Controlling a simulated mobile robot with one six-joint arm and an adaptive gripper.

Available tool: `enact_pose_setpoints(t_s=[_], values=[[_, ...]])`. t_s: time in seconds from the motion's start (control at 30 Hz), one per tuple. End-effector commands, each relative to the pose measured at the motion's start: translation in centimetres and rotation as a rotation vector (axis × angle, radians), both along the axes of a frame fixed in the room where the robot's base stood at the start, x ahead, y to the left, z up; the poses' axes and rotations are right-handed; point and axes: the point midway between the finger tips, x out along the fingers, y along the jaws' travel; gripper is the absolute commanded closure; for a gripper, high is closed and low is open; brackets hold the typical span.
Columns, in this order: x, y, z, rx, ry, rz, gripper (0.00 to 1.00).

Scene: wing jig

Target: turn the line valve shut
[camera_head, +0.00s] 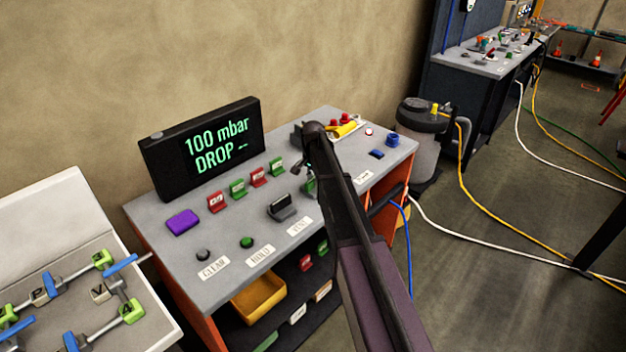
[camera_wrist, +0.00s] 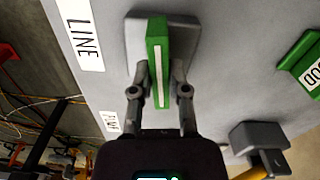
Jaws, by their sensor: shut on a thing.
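The line valve has a green handle (camera_wrist: 158,62) with a white stripe along it, on a grey base (camera_wrist: 190,45). In the wrist view the handle runs up and down the picture, beside the white LINE label (camera_wrist: 80,35). My gripper (camera_wrist: 160,88) is shut on the green handle, one finger on each side. In the head view my arm crosses the right part of the grey console (camera_head: 222,285). A bit of green handle (camera_head: 310,187) shows beside my gripper (camera_head: 308,168); the rest is hidden behind the arm.
A black display (camera_head: 205,148) reads "100 mbar DROP --". Several red and green tags, a purple block (camera_head: 182,222) and the CLEAR and HOLD buttons (camera_head: 246,242) are on the console. A green tag (camera_wrist: 305,65) and a grey block (camera_wrist: 258,137) are right of my gripper.

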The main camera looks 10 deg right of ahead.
Motion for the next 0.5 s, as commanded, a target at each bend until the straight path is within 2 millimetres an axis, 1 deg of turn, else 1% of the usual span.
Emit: enact_pose_setpoints(t_s=[0.2, 0.5], values=[[-0.11, 0.04, -0.03, 0.001, 0.002, -0.115, 1.0], [-0.13, 0.03, -0.03, 0.001, 0.004, -0.17, 1.0]])
